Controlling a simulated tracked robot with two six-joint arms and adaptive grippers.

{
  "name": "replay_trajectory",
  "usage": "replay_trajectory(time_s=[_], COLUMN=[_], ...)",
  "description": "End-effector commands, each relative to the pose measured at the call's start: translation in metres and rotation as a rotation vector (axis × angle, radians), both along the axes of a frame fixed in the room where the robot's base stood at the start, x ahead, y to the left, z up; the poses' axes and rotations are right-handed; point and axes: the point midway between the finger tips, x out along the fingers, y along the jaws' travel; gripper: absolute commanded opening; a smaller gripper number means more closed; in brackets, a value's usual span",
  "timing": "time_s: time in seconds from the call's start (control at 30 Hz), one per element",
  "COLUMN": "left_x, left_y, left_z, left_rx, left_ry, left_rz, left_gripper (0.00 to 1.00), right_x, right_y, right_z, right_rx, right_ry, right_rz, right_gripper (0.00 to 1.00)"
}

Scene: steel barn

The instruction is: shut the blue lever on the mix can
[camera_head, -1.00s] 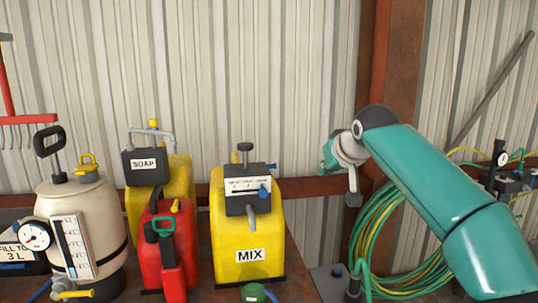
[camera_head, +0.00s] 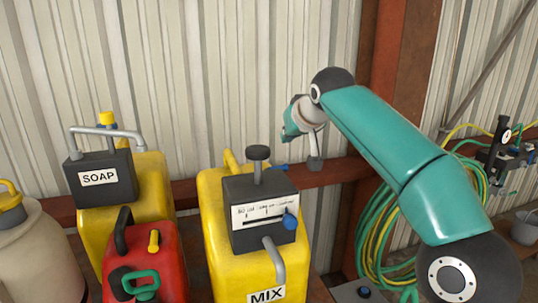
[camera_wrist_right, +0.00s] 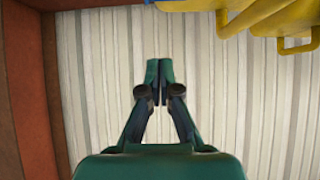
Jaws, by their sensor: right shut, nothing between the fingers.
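The mix can (camera_head: 225,265) is a yellow can labelled MIX, with a dark box (camera_head: 235,194) on top. A blue knob (camera_head: 290,218) sits on the box's front. A small blue piece (camera_head: 277,167), perhaps the blue lever, shows behind the box's top right edge; its position cannot be told. My right gripper (camera_head: 289,128) is above and behind the can, to the right, apart from it. In the right wrist view its fingers (camera_wrist_right: 153,95) are shut and empty, facing the wall. Yellow parts (camera_wrist_right: 285,20) with some blue show at the upper right there. My left gripper is not in view.
A yellow SOAP can (camera_head: 150,190), a red can (camera_head: 168,260) and a cream tank (camera_head: 38,250) stand to the left. A corrugated wall (camera_head: 220,80) with a rusty post (camera_head: 398,60) stands behind. A coiled hose (camera_head: 385,235) hangs at the right.

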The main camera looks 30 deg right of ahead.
Motion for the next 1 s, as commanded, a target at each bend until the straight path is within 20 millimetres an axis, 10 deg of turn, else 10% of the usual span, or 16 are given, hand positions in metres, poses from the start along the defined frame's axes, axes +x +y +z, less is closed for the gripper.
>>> replay_trajectory(time_s=[0.47, 1.0], left_x=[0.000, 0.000], left_y=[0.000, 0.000], left_z=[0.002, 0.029], left_rx=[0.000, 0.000], left_ry=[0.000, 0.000], left_rz=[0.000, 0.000], left_gripper=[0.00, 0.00], right_x=[0.014, 0.089], right_y=[0.007, -0.009], right_z=[-0.006, -0.062], right_rx=[-0.001, 0.001], right_ry=[0.003, 0.006], right_rz=[0.016, 0.018], right_gripper=[0.00, 0.00])
